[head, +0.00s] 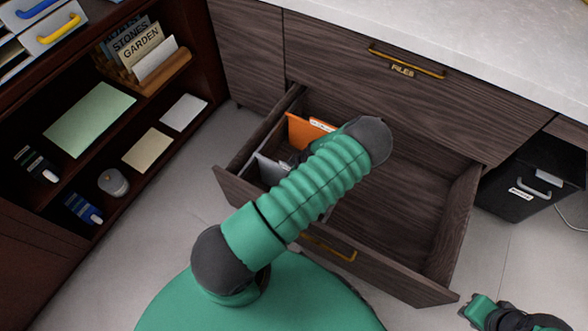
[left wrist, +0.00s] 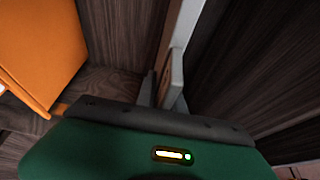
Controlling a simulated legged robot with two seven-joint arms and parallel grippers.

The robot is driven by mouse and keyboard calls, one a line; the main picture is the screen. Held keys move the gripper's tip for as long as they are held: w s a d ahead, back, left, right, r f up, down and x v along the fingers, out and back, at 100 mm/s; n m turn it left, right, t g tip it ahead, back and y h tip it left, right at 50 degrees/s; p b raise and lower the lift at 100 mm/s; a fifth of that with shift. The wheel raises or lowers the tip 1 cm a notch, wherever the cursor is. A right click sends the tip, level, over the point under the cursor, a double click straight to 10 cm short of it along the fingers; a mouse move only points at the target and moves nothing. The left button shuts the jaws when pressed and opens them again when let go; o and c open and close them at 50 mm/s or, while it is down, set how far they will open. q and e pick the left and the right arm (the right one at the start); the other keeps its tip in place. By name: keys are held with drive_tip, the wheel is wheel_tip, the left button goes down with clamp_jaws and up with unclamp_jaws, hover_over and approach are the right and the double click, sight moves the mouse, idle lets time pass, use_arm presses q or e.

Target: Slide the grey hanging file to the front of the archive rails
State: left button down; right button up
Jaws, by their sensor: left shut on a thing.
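The grey hanging file (head: 271,169) is in the open lower drawer, at its left side near the front panel. My left arm covers part of it in the head view. The orange hanging file (head: 302,130) stands behind it, towards the back left, with a white label; it also shows large at the left of the left wrist view (left wrist: 42,45). My left gripper is hidden behind its arm in the head view. In the left wrist view my left gripper (left wrist: 163,88) is shut on the grey file, seen as a pale narrow edge. My right gripper (head: 480,309) is at the bottom right, outside the drawer; its jaws are unclear.
The drawer front (head: 385,277) has a brass handle, and the drawer's right part is empty. A closed drawer marked FILES (head: 400,110) is above it. A dark bin (head: 530,180) stands at the right. A shelf unit (head: 160,90) with papers and cards stands left.

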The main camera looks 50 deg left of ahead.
use_arm(q)
drive_tip(key=s+p, duration=0.1)
drive_tip(key=s, duration=0.1)
drive_tip(key=s+d+p, duration=0.1)
drive_tip(key=s, duration=0.1)
drive_tip(key=shift+d, duration=0.1)
idle(0.3)
drive_tip(key=c, duration=1.4)
unclamp_jaws()
drive_tip(key=shift+o, duration=0.2)
drive_tip(key=p+v, duration=0.7)
drive_tip(key=v, duration=1)
drive_tip(key=shift+d, duration=0.15)
